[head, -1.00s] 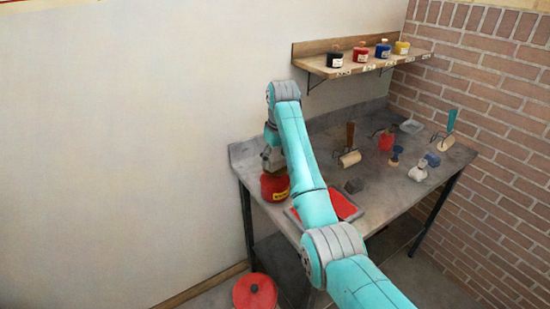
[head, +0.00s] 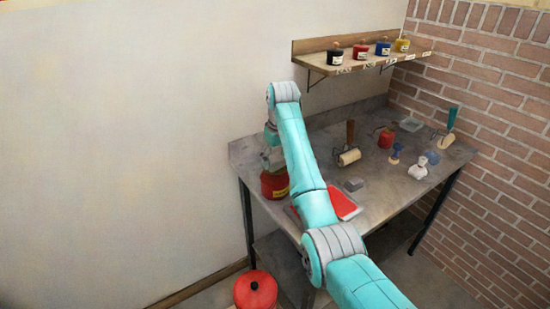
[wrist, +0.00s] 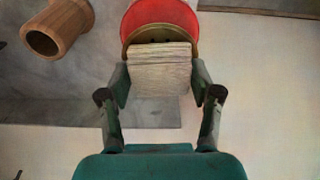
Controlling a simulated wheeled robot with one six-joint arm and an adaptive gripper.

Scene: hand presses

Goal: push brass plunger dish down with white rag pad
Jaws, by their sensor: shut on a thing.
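A red plunger can (head: 274,184) with a yellow label stands at the left end of the grey bench. In the wrist view its red body (wrist: 160,11) shows at the top, with the brass dish (wrist: 128,34) as a rim in front of it. My gripper (wrist: 160,82) is shut on a whitish folded rag pad (wrist: 160,72), one finger at each side. The pad covers most of the dish in this view; I cannot tell whether they touch. In the head view my gripper (head: 272,157) is right above the can, and the pad is not distinguishable.
A red-inked slab (head: 343,204) lies beside my arm. Rollers (head: 348,157), a small red can (head: 386,138) and a white crumpled thing (head: 418,168) stand further right. A shelf (head: 385,62) holds coloured jars. A red bin (head: 255,290) is on the floor. A wooden cup-like thing (wrist: 58,27) shows in the wrist view.

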